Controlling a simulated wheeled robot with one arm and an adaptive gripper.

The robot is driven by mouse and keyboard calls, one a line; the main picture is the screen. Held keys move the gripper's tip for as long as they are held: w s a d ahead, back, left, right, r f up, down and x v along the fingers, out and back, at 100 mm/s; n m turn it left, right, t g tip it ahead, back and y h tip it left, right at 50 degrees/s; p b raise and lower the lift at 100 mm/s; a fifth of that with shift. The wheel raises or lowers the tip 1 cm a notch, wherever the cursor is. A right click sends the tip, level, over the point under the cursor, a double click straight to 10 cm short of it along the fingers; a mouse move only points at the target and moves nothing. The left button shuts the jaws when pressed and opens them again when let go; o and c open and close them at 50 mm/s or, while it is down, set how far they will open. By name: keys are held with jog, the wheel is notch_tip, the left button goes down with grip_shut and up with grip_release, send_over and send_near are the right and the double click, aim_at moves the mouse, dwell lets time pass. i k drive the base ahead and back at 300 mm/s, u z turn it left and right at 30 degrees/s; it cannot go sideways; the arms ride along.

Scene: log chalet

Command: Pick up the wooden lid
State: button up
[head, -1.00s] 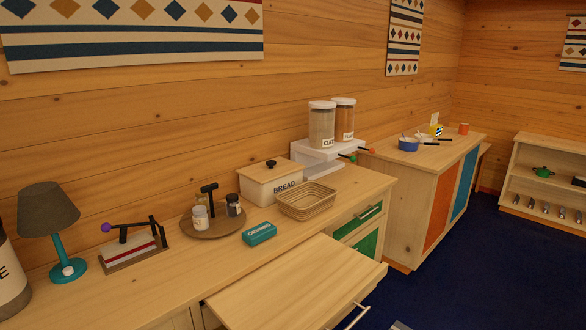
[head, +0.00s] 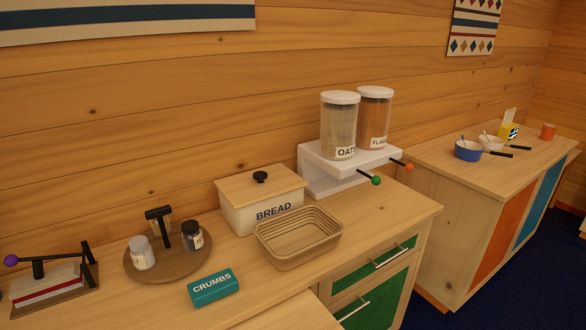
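The wooden lid (head: 245,184) is a flat, pale wooden board with a small black knob (head: 260,177) in its middle. It lies on top of the white bread box (head: 238,218), which is marked BREAD and stands on the wooden counter against the log wall. The lid appears to cover the box fully. A wicker basket stands in front and hides part of the box's front. My gripper does not show in the head view.
A round tray (head: 150,266) with jars is at the left. A white stand (head: 325,180) with oats and flakes dispensers is at the right. A pulled-out board (head: 290,315) juts at the bottom.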

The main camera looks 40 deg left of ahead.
aim_at(242, 189)
jog(key=i, duration=2.9)
jog(key=u, duration=5.2)
